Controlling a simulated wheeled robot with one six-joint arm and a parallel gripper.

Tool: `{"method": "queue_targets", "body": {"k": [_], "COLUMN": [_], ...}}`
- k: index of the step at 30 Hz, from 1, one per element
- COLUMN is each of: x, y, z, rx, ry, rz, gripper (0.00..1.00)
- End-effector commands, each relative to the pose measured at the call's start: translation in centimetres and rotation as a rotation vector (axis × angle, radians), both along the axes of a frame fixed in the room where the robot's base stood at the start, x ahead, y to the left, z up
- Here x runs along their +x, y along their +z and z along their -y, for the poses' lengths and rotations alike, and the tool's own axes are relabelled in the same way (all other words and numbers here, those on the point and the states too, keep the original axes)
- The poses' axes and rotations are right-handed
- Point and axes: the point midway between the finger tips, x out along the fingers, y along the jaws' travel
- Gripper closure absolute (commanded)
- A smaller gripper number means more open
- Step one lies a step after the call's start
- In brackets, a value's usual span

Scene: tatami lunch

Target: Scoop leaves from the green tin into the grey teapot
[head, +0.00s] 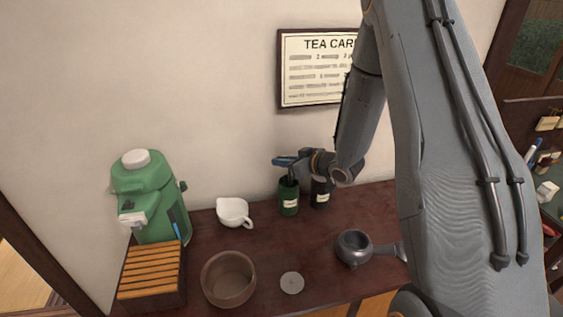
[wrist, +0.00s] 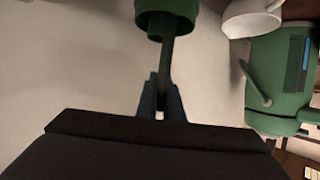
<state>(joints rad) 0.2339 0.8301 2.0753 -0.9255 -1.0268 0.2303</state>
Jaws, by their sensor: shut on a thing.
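The green tin (head: 288,201) stands upright near the wall in the head view, with a pale label. It also shows at the top edge of the wrist view (wrist: 152,22). My gripper (head: 284,162) is just above the tin, its blue fingers pointing left. In the wrist view my gripper (wrist: 160,103) is shut on a thin dark handle, which looks like the scoop (wrist: 167,62). The handle runs to the tin; its far end is hidden there. No leaves show. The grey teapot (head: 353,250) sits right of and nearer than the tin, open on top, its handle pointing right.
A black tin (head: 321,195) stands close to the green tin's right. A white pitcher (head: 233,211), a brown bowl (head: 228,285), a slatted wooden box (head: 150,268) and a green dispenser (head: 145,190) are on the left. A flat grey disc (head: 291,283) lies left of the teapot.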

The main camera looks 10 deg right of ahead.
Motion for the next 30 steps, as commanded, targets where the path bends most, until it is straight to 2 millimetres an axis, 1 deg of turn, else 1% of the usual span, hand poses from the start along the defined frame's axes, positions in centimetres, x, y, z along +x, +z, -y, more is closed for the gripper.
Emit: {"method": "queue_targets", "body": {"k": [5, 30], "x": [0.0, 0.0], "y": [0.3, 3.3], "z": [0.0, 0.0], "rx": [0.0, 0.0], "ry": [0.0, 0.0], "rz": [0.0, 0.0], "gripper": [1.0, 1.0]}}
